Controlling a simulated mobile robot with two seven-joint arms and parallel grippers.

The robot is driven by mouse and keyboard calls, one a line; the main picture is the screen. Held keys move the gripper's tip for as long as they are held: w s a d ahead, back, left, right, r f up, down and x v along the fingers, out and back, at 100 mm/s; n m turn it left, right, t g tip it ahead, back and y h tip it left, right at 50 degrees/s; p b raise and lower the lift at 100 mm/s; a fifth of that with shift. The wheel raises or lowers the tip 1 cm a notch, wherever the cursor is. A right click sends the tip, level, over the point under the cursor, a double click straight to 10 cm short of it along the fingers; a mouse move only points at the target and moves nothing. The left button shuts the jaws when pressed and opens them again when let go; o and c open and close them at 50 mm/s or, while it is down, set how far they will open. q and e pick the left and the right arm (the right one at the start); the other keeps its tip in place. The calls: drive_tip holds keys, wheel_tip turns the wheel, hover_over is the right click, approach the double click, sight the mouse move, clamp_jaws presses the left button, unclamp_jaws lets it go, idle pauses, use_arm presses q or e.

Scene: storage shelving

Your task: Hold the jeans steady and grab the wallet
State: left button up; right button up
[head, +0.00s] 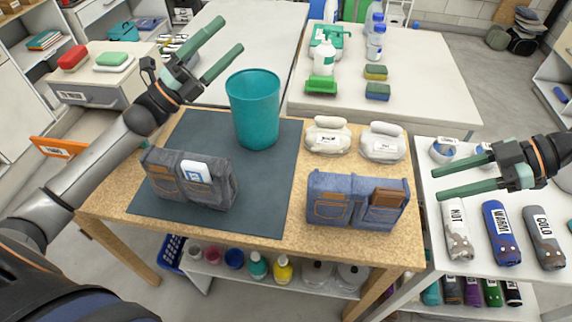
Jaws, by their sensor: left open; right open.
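Folded blue jeans (336,211) lie on the right part of the wooden table. A brown wallet (387,198) sticks out of their right pocket. Darker folded jeans (167,192) lie on the dark mat at the left, with a white and blue card-like item (196,172) in a pocket. My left gripper (231,42) is open and empty, raised above and behind the darker jeans, left of the teal bin. My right gripper (439,177) is open and empty, to the right of the blue jeans, its fingers pointing left towards them. Neither gripper touches any jeans.
A teal bin (254,112) stands on the dark mat (270,181) at the table's back. Two white wrapped bundles (327,136) (382,143) lie behind the blue jeans. A white side table (430,222) at the right holds several labelled rolls. Bottles and sponges stand on the far table.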

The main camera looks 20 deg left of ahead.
use_arm(q)
drive_tip(key=d+m+g+h, duration=0.3)
drive_tip(key=d+m+g, duration=0.35)
drive_tip(key=m, duration=0.45)
drive_tip(key=m+g+y, duration=0.4)
drive_tip(key=m+g, duration=0.5)
drive_tip(key=m, duration=0.2)
approach(341, 186)
drive_tip(key=x, duration=0.3)
drive_tip(key=f+x, duration=0.1)
drive_tip(key=x, duration=0.3)
drive_tip(key=w+a+x, duration=0.1)
drive_tip(key=x, duration=0.3)
drive_tip(key=shift+d+f, duration=0.1)
drive_tip(key=shift+f, duration=0.15)
drive_tip(key=shift+c, duration=0.4)
clamp_jaws()
drive_tip(key=shift+n, duration=0.3)
